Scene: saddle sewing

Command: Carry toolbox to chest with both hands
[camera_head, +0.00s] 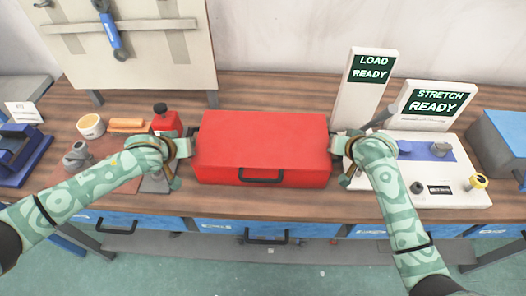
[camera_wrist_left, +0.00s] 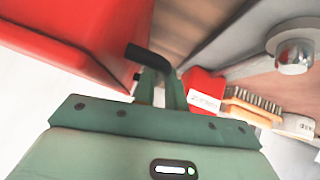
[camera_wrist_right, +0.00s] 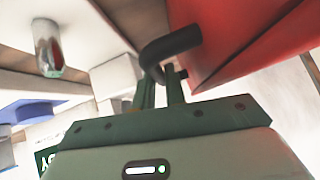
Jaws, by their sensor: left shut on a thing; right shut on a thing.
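A closed red toolbox (camera_head: 262,140) sits level at the middle of the workbench, with a black front handle (camera_head: 261,180). I cannot tell whether its underside touches the bench. My left gripper (camera_head: 186,147) is shut on the black side handle (camera_wrist_left: 150,58) at the toolbox's left end. My right gripper (camera_head: 338,146) is shut on the other black side handle (camera_wrist_right: 172,43) at its right end. The toolbox's red side shows in the left wrist view (camera_wrist_left: 90,30) and the right wrist view (camera_wrist_right: 235,40). A blue-grey chest-like box (camera_head: 503,138) stands at the right edge.
The wooden bench (camera_head: 270,90) is clear behind the toolbox. A white machine panel (camera_head: 430,175) with signs reading "LOAD READY" and "STRETCH READY" stands close on the right. A red bottle (camera_head: 167,124), an orange brush (camera_head: 126,125) and a cup (camera_head: 91,126) are left. Blue drawers (camera_head: 265,229) lie below.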

